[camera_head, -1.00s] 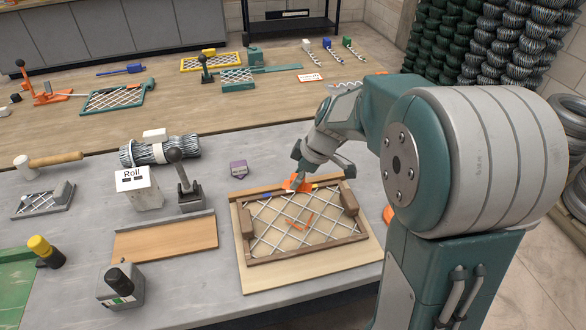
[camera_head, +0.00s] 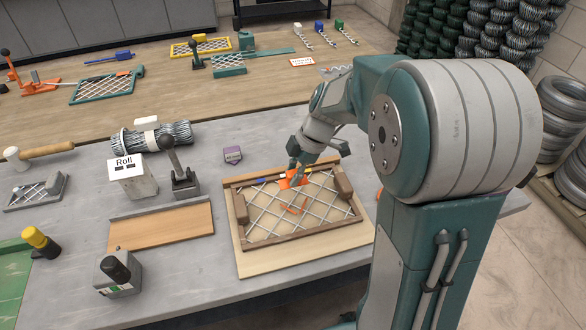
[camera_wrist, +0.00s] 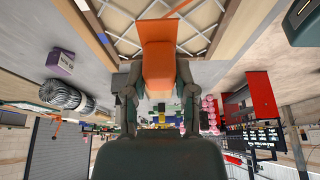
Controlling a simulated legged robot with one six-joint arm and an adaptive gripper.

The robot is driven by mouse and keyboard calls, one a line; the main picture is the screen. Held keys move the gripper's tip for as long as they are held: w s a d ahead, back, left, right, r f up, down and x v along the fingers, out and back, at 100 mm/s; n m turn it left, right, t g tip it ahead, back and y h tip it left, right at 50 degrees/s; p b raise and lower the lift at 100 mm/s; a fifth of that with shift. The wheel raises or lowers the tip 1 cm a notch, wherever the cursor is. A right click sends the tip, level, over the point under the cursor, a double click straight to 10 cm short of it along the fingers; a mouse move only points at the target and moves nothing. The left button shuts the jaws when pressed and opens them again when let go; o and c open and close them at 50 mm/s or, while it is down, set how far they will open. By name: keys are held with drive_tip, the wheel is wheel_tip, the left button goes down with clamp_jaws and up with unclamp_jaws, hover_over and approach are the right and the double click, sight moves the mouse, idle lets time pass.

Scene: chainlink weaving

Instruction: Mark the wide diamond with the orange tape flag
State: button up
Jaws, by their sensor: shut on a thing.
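A wooden frame (camera_head: 259,247) on the bench holds a diamond wire mesh (camera_head: 262,221). My gripper (camera_head: 296,178) is at the frame's far side, over the mesh. It is shut on the orange tape flag (camera_wrist: 158,58), which stands out between the fingers in the wrist view. In the head view the flag (camera_head: 287,183) is partly hidden by the fingers. An orange outline (camera_head: 298,205) shows near the middle of the mesh, just nearer than the gripper. I cannot tell whether the flag touches the wires.
Wooden blocks sit at the frame's left (camera_head: 240,208) and right (camera_head: 343,182) sides.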

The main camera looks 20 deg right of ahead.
sight(288, 202)
drive_tip(key=shift+f, duration=3.35)
drive_tip(key=shift+f, duration=0.1)
drive_tip(key=o, duration=1)
drive_tip(key=shift+c, duration=0.2)
drive_tip(key=v, duration=1.2)
